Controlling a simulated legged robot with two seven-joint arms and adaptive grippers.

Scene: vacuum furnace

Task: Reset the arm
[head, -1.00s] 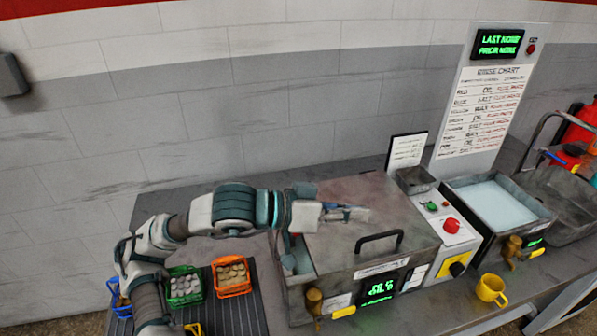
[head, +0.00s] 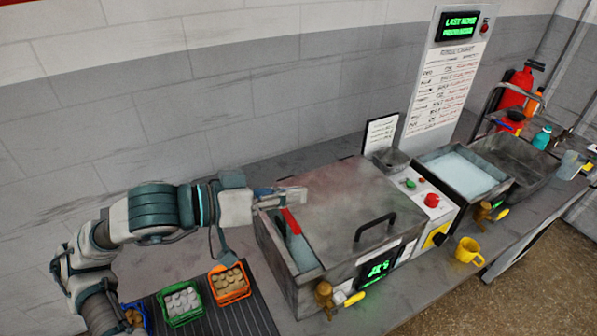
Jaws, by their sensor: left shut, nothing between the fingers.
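My left arm comes in from the left, and my left gripper (head: 291,197) is shut and empty. It points right, over the left edge of the metal furnace lid (head: 345,205), beside a red strip (head: 291,221) at the lid's left side. I cannot tell whether the gripper touches the lid. The lid has a black handle (head: 375,226) and lies over most of the tank, with a narrow opening at its left. A green display (head: 379,268) is on the tank's front. My right gripper is not in view.
Green (head: 180,303) and orange (head: 230,284) baskets with round pieces stand on a ribbed mat at left. A control panel with a red button (head: 431,200), an open liquid basin (head: 462,173) and a yellow mug (head: 468,251) are to the right. A chart board (head: 447,85) stands behind.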

